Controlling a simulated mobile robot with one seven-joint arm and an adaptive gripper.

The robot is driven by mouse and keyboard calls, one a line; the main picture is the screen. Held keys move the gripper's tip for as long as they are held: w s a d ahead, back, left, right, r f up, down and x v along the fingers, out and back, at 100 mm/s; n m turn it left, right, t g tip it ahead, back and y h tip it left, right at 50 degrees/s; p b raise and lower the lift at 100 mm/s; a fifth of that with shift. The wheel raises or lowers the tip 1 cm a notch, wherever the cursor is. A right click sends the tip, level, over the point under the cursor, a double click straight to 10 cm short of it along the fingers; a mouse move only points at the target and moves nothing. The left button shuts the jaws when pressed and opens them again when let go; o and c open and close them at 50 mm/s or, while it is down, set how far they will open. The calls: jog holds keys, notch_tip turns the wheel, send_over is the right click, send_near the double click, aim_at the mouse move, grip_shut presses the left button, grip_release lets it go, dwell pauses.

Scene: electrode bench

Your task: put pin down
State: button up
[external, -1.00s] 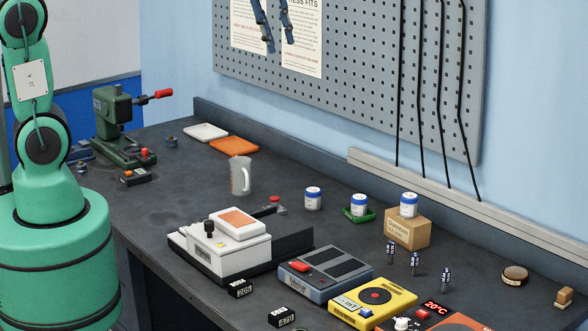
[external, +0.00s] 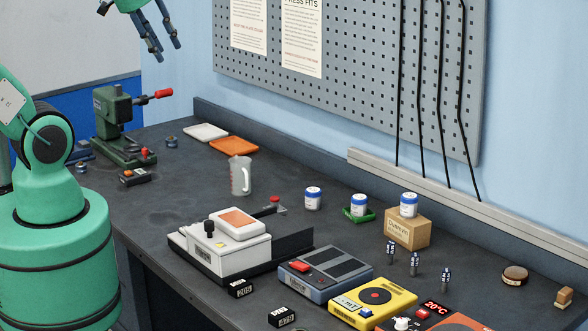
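My gripper (external: 165,52) hangs high at the upper left, in front of the wall and above the green press. Its two dark blue fingers are spread apart, and I see nothing between them. Several small dark-and-silver pin-like pieces stand upright at the right of the bench, including one by the cardboard box (external: 390,251), a middle one (external: 415,264) and a right one (external: 446,279). Two small dark pieces sit by the press, one on its right (external: 172,141) and one at its front left (external: 82,167). I cannot tell which is the task's pin.
A green press (external: 118,130) with a red-tipped lever stands at the back left. White (external: 205,131) and orange (external: 234,145) trays lie beside it. A clear jug (external: 240,176), white jars, a cardboard box (external: 407,229) and bench instruments fill the middle and right.

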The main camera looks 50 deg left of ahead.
jog(key=shift+s+a+f, duration=0.2)
jog(key=shift+s+f, duration=0.05)
jog(key=shift+s, duration=0.25)
jog(key=shift+s+a+f, duration=0.2)
jog(key=shift+s+f, duration=0.05)
jog(key=shift+s, duration=0.25)
jog(key=shift+f, duration=0.1)
notch_tip(320, 180, down, 8)
jog(key=b, duration=0.8)
dwell(0.6)
